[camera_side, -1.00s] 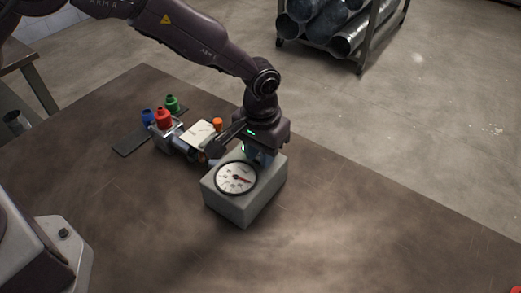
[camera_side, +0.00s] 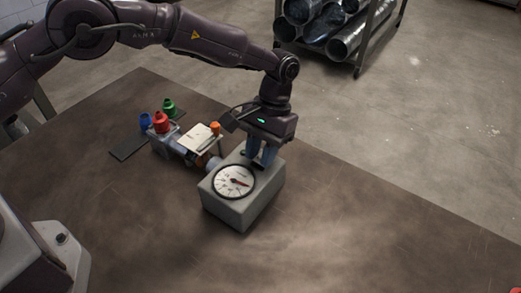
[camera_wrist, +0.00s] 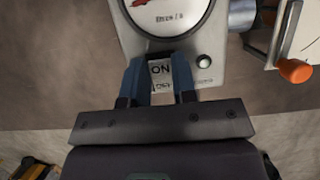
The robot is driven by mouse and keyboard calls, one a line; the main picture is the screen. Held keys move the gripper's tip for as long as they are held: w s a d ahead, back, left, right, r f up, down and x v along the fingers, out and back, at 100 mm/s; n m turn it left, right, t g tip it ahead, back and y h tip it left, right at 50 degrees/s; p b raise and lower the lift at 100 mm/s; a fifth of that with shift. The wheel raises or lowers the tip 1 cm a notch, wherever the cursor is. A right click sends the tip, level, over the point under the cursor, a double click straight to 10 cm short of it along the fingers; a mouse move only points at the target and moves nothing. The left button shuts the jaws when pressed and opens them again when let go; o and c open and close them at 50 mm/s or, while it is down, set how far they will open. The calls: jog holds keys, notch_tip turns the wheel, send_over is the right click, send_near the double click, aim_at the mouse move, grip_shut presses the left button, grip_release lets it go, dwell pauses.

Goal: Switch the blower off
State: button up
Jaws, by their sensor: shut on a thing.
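The grey blower box (camera_side: 258,198) stands on the table with a round white dial (camera_side: 234,181) on its top, its red needle clear of straight up. In the wrist view the dial (camera_wrist: 168,18) shows only its lower part. Behind the dial is a small pale switch (camera_wrist: 160,72) marked ON, with darker, hard-to-read lettering below. My gripper (camera_side: 260,166) points down over the box's rear top. In the wrist view its blue fingers (camera_wrist: 159,82) stand at both sides of the switch, shut on it. The fingers hide the switch in the side view.
A pipe joins the box to a fixture with a white plate (camera_side: 198,137) and an orange knob (camera_side: 215,128).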

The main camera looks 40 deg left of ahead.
jog(key=o, duration=0.9)
jog(key=v, duration=1.3)
jog(key=shift+s, duration=0.1)
